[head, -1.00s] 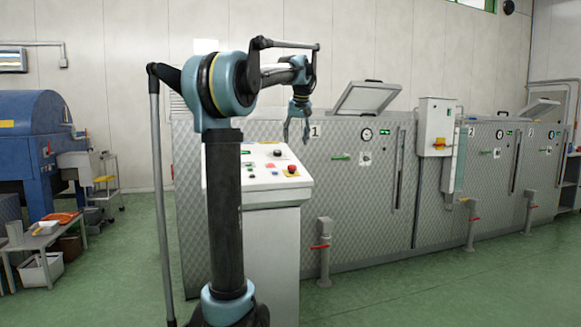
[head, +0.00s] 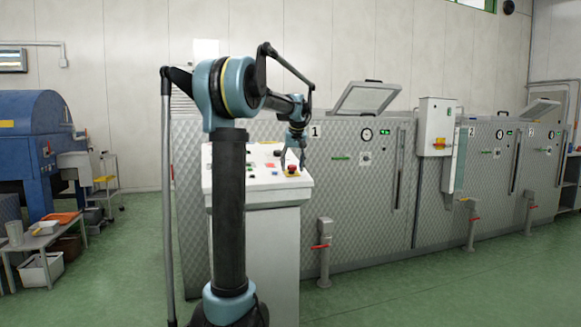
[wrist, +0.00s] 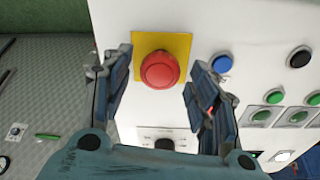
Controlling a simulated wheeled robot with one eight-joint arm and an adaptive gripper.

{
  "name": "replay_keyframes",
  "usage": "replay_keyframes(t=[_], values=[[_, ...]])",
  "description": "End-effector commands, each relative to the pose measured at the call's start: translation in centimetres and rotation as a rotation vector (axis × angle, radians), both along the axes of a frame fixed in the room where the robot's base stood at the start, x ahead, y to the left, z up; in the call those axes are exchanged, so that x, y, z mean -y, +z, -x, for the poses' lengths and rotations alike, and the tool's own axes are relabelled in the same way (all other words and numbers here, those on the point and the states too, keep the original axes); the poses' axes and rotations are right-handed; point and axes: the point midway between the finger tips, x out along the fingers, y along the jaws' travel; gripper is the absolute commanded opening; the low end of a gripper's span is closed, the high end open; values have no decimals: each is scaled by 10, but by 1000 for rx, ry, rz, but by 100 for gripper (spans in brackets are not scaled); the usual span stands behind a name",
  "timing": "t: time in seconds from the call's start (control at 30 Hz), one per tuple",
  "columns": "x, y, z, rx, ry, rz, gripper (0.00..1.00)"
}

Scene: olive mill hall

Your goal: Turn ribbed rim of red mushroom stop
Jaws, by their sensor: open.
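The red mushroom stop (wrist: 160,70) sits on a yellow square plate (wrist: 179,42) on the white console panel. In the wrist view it lies between the two fingers of my gripper (wrist: 158,82), which are open with a gap on both sides of it. The ribs on its rim are too small to make out. In the head view the red stop (head: 291,169) is at the right side of the console top, and my gripper (head: 291,163) points down just above it. I cannot tell from this view whether they touch.
The white console (head: 270,250) carries other controls: a blue button (wrist: 222,64), a black button (wrist: 299,58), several green buttons and a black selector (wrist: 165,144). Behind stands a quilted metal tank (head: 350,220) with a raised lid (head: 368,98). Green floor is open at right front.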

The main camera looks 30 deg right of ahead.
Motion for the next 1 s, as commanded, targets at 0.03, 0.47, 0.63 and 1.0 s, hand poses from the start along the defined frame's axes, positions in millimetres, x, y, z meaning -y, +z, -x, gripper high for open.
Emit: replay_keyframes(t=[0.03,0.47,0.63,1.0], values=[[0,0,0,0,0,0,54],[0,0,0,0,0,-1,10],[-1,0,0,1,-6,-2,10],[-1,0,-1,11,-161,-48,10]])
